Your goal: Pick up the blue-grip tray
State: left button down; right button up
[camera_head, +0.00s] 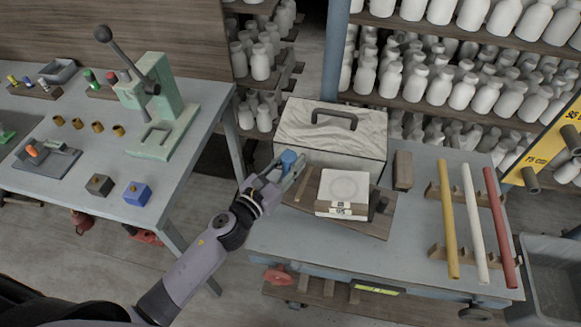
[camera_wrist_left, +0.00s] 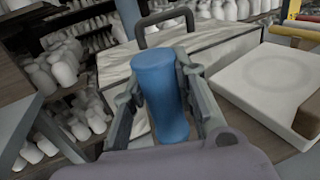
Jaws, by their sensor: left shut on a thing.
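The wooden tray (camera_head: 368,224) is on the grey bench at the right. Its blue grip (camera_head: 288,157) stands upright at the tray's left end and also shows in the left wrist view (camera_wrist_left: 166,105). A white square slab (camera_head: 343,187) with a label on its front lies on the tray. A dark knob (camera_head: 381,205) is at the tray's right side. My left gripper (camera_head: 291,168) is shut on the blue grip, one finger on each side of it. Whether the tray's underside touches the bench is hard to tell. My right gripper is in neither view.
A pale case (camera_head: 330,140) with a dark handle stands right behind the tray. A wooden block (camera_head: 403,170) and yellow, white and red rods on racks are to the right. A second bench (camera_head: 190,150) with a green press is at left. Shelves of white bottles are behind.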

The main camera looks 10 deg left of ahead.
pick_arm(q)
jog(key=shift+r+p, duration=1.55)
jog(key=shift+r, duration=4.1)
jog(key=shift+d+f+b, duration=0.1)
jog(key=shift+f+b, duration=6.1)
jog(key=shift+f, duration=0.95)
jog(key=shift+f+b, duration=1)
jog(key=shift+f, duration=0.2)
jog(key=shift+r, duration=0.1)
jog(key=shift+f, duration=0.35)
